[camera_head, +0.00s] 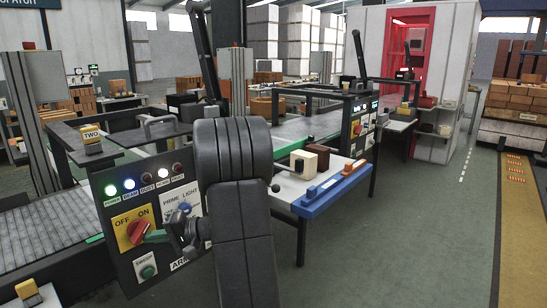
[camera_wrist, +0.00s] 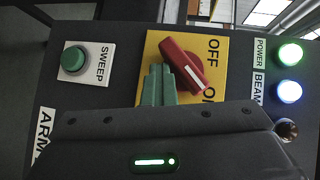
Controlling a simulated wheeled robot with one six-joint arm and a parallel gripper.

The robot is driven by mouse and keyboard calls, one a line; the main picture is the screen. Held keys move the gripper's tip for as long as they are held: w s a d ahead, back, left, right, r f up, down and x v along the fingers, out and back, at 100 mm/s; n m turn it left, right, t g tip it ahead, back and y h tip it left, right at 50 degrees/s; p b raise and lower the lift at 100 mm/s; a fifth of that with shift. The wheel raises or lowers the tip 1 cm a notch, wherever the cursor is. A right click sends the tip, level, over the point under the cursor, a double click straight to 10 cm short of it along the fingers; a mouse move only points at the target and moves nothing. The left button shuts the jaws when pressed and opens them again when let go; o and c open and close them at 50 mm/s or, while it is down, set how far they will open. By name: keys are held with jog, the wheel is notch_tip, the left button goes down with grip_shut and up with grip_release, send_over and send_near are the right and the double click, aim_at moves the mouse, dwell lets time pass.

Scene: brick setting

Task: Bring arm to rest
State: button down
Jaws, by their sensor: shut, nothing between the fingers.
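My arm (camera_head: 235,200) arches up and over in front of the control panel in the head view. My gripper (camera_head: 160,236) is at the panel, its green fingertips beside the red rotary knob (camera_head: 137,232). In the wrist view, my gripper (camera_wrist: 157,85) has its two green fingers together with nothing between them. They lie beside and partly over the left end of the red knob (camera_wrist: 184,64) on the yellow OFF/ON plate (camera_wrist: 154,45). I cannot tell whether they touch it. The knob's white mark points toward ON.
A green SWEEP button (camera_wrist: 75,58) is on the panel. The POWER lamp (camera_wrist: 290,54) glows green and the BEAM lamp (camera_wrist: 289,91) bluish white. A blue-edged side table (camera_head: 325,188) with a small block (camera_head: 304,162) stands right of my arm. Open floor (camera_head: 420,230) lies further right.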

jog(key=w+d+r+n+t+h+p, duration=0.1)
jog(key=w+d+r+n+h+p, duration=0.2)
jog(key=d+r+n+p, duration=0.1)
notch_tip(320, 180, up, 4)
jog(key=d+p, duration=0.1)
jog(key=p, duration=0.1)
jog(key=shift+d+f+t+h+p, duration=0.2)
jog(key=shift+d+t+h+p, duration=0.1)
jog(key=shift+h+p, duration=0.1)
jog(key=shift+a, duration=0.1)
